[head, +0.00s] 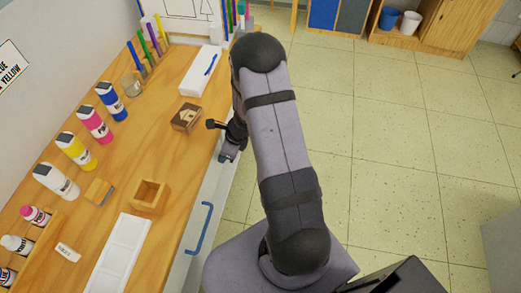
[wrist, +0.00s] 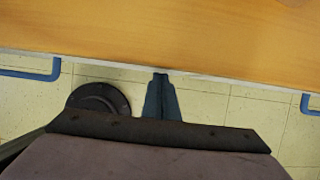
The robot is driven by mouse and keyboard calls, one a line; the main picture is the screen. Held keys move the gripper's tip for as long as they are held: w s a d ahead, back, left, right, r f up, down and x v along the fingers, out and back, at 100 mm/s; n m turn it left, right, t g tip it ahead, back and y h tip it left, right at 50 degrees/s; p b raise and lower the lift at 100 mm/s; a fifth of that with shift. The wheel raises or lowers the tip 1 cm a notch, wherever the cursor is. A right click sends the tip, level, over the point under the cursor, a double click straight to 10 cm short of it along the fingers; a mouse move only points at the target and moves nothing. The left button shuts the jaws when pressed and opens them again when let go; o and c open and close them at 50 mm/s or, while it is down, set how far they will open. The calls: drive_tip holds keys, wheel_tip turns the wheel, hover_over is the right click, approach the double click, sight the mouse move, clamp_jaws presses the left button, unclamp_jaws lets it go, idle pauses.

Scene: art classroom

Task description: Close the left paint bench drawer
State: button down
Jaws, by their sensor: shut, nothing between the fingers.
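The paint bench (head: 165,225) runs along the left of the head view. A pale drawer front with a blue handle (head: 200,228) shows below its near edge. In the wrist view a blue handle (wrist: 35,75) is at the left and another blue handle (wrist: 308,105) at the right, both just outside the bench edge. I see no open drawer interior. My gripper (head: 228,152) is beside the bench edge, beyond the near handle. In the wrist view my gripper (wrist: 160,78) is shut and empty, between the two handles, tips at the bench edge; contact is unclear.
On the bench stand several paint bottles (head: 95,124), a small wooden box (head: 150,196), a house-marked block (head: 187,117), a white palette (head: 118,258) and a white tray (head: 201,72). Cabinets (head: 430,25) stand at the back.

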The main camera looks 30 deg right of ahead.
drive_tip(key=s+d+r+p, duration=0.1)
drive_tip(key=s+d+r, duration=0.4)
drive_tip(key=r, duration=0.4)
drive_tip(key=shift+s+d+r, duration=0.15)
drive_tip(key=shift+s+d, duration=0.1)
